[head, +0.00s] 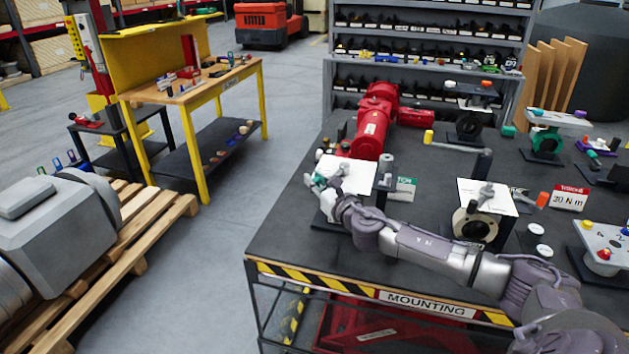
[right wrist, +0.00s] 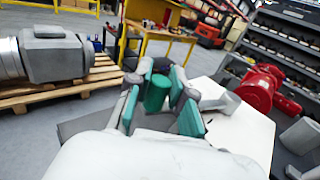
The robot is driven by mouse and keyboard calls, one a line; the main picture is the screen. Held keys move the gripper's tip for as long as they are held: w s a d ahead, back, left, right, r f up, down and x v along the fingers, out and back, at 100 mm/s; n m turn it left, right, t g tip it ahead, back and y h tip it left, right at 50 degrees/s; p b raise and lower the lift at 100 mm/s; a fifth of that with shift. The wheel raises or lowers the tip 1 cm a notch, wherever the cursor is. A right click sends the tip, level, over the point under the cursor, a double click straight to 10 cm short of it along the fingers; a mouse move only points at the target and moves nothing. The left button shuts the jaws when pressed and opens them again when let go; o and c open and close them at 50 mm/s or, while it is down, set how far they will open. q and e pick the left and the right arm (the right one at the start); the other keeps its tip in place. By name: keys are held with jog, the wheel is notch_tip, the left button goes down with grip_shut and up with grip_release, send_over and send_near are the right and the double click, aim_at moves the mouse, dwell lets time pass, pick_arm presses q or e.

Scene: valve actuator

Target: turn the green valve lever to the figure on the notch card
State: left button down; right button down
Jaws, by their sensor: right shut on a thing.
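My right gripper (head: 319,182) reaches in from the right of the head view to the front left valve actuator. In the right wrist view its teal-padded fingers stand on both sides of a green cylindrical knob (right wrist: 157,92), the grip of the green valve lever, and are shut on it. The white top plate (head: 350,174) of this actuator lies beside the gripper; it also shows in the right wrist view (right wrist: 245,125). Its markings cannot be read. My left gripper is not in view.
A second actuator with a white plate (head: 487,196) and an orange-tipped lever (head: 542,200) stands to the right. A red card reading 30 N m (head: 570,199) is beyond it. A red actuator (head: 373,125) lies behind. The aisle left of the black bench (head: 285,235) is clear.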

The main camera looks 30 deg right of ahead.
dwell(0.3)
jog(key=c, duration=1)
grip_release()
jog(key=shift+s+d, duration=0.1)
jog(key=s, duration=1.2)
jog(key=shift+a, duration=0.25)
